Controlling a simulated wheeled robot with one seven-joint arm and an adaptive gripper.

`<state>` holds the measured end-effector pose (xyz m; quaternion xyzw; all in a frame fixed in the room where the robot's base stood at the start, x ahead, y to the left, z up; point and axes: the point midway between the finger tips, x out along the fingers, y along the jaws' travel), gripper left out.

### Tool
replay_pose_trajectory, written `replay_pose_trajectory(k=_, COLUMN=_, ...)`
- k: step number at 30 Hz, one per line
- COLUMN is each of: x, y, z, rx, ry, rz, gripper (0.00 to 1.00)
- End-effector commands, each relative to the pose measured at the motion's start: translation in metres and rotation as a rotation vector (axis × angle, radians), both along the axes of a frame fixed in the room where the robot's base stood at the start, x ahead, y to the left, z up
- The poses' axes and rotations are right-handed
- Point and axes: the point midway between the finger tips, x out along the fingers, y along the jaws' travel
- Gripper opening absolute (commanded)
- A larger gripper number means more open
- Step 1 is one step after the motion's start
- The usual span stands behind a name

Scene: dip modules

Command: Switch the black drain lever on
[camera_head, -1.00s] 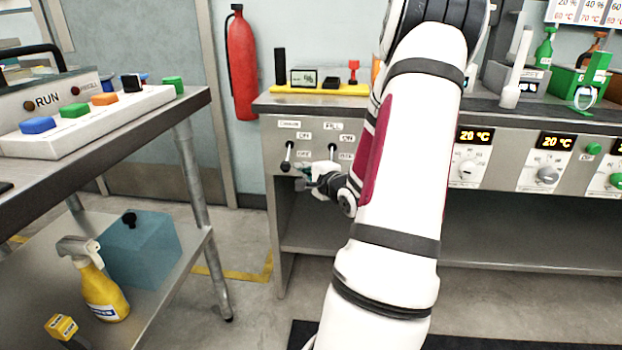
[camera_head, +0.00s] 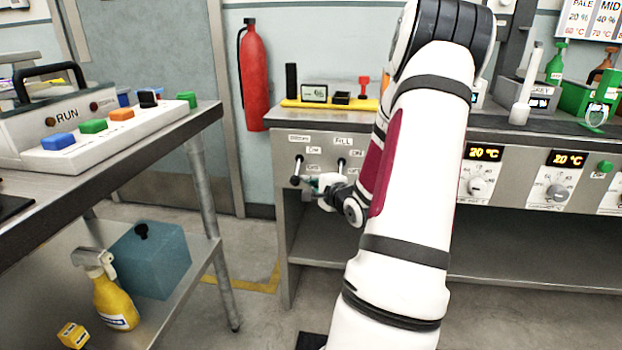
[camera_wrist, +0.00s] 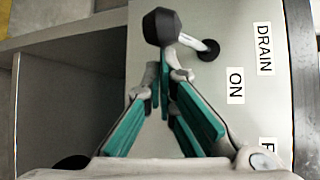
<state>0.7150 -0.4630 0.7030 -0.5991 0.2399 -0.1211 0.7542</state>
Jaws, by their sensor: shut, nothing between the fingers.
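The drain lever (camera_head: 295,180) is at the left of the grey panel (camera_head: 285,144), under the DRAIN label. Its metal stem slants down from the pivot to a black knob, at about the height of the lower label. In the wrist view the black knob (camera_wrist: 160,27) is at top centre, and the DRAIN label (camera_wrist: 264,48) and ON label (camera_wrist: 235,85) are to its right. My gripper (camera_head: 306,190) is at the panel, just right of and below the knob. In the wrist view its shut teal fingertips (camera_wrist: 164,65) are empty, right by the knob; I cannot tell whether they touch.
A second lever (camera_head: 342,163) under FILL is close to the right of my gripper, partly hidden by it. An open shelf (camera_head: 318,249) lies below the panel. A metal cart (camera_head: 205,190) stands at left, with clear floor between.

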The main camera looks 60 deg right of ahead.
Motion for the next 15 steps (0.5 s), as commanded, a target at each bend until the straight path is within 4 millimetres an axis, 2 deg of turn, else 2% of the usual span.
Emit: replay_pose_trajectory(k=15, x=-0.0008, y=0.0018, z=0.0039, rx=0.045, ry=0.019, rz=0.000, gripper=0.00)
